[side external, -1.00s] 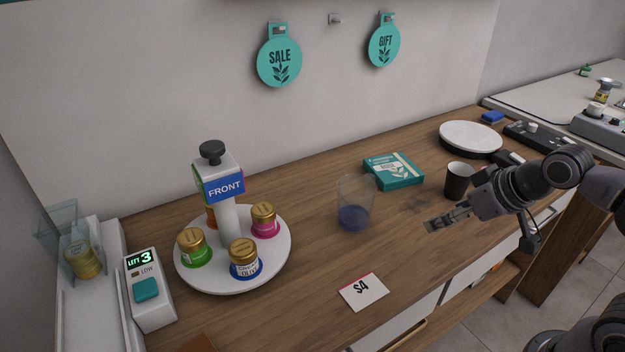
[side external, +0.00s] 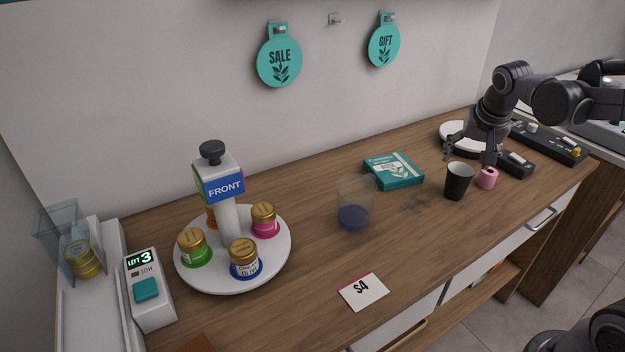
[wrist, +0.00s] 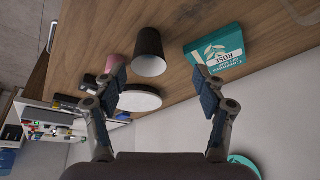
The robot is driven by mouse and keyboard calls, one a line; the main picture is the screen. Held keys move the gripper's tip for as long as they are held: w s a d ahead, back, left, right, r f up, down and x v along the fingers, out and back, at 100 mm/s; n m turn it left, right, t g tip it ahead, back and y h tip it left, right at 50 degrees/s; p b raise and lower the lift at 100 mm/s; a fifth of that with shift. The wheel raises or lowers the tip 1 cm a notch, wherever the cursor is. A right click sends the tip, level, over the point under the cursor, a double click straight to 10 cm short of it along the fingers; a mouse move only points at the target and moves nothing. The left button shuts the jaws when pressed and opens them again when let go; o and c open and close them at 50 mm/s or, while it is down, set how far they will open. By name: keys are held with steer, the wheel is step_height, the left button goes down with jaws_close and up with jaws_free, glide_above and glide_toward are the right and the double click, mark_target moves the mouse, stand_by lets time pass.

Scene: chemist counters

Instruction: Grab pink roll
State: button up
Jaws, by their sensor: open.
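The pink roll (side external: 487,178) stands on the wooden counter just right of the black cup (side external: 458,181) in the side view. In the wrist view the pink roll (wrist: 115,64) shows behind my left-hand finger, partly hidden by it, with the black cup (wrist: 149,52) beside it. My gripper (side external: 468,158) is open and empty, pointing down above and behind the cup and roll. In the wrist view its two fingers (wrist: 163,92) are spread wide with nothing between the pads.
A teal box (side external: 393,171) lies left of the cup. A white round plate (side external: 455,134) and a black device (side external: 515,163) are close to my gripper. A clear beaker (side external: 355,203) and a jar carousel (side external: 275,262) stand farther left. The counter front is mostly clear.

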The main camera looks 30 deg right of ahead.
mark_target(489, 171)
steer(key=w+d+f+m+g+h, duration=0.15)
steer(key=d+m, duration=0.25)
steer(key=d, duration=0.4)
steer(key=w+d+f+m+g, duration=0.1)
steer(key=d+f+m+g, duration=0.2)
steer(key=d, duration=0.5)
steer(key=shift+m+t, duration=0.45)
steer(key=shift+m, duration=0.15)
steer(key=shift+w+x, duration=0.1)
steer(key=shift+x, duration=2.45)
steer(key=shift+w+x, duration=0.15)
steer(key=shift+x, duration=2.4)
steer(key=c, duration=1.2)
